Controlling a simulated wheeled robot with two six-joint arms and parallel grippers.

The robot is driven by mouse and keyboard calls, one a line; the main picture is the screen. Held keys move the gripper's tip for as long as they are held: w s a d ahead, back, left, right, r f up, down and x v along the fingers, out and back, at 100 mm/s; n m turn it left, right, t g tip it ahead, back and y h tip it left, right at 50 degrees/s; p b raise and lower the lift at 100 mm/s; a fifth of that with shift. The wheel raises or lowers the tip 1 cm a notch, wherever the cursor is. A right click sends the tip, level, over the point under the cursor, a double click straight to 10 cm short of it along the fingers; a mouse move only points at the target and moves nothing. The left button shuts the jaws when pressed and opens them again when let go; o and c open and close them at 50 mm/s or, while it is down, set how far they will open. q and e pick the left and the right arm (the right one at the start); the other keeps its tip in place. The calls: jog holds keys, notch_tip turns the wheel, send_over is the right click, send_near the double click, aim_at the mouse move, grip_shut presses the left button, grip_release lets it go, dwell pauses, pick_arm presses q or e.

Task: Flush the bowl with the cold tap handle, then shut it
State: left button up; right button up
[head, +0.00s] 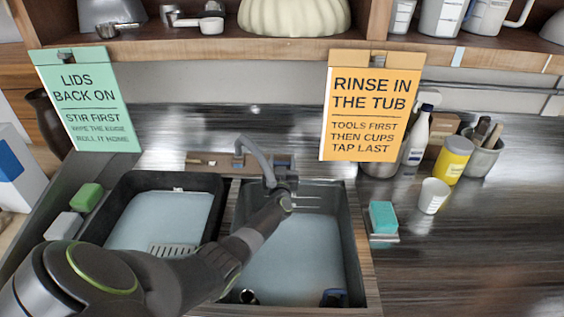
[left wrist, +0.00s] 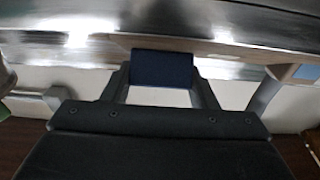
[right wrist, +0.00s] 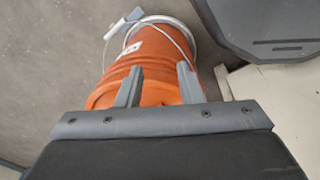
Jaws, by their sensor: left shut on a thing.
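My left gripper (head: 285,180) is at the tap, behind the right-hand sink basin (head: 350,235). In the left wrist view, its fingers (left wrist: 162,85) are on either side of a dark blue block, the cold tap handle (left wrist: 162,69). The gripper is shut on it. In the head view my arm hides the handle. The grey curved spout (head: 258,160) rises just left of the gripper. Both basins show a pale blue surface. I cannot make out a running stream. My right gripper (right wrist: 158,85) is open, with an orange bucket (right wrist: 150,60) beyond its fingers. It is outside the head view.
A left basin (head: 150,215) lies beside the right one. A green sign (head: 85,105) and an orange sign (head: 370,110) hang from the shelf. A teal sponge (head: 383,217), white cup (head: 433,196) and yellow tub (head: 453,160) stand right of the sink. The right counter front is clear.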

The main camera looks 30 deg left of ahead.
pick_arm(q)
jog(key=o, duration=1)
jog(key=shift+f+n+y, duration=0.1)
jog(key=shift+n+y, duration=0.2)
jog(key=shift+n, duration=0.1)
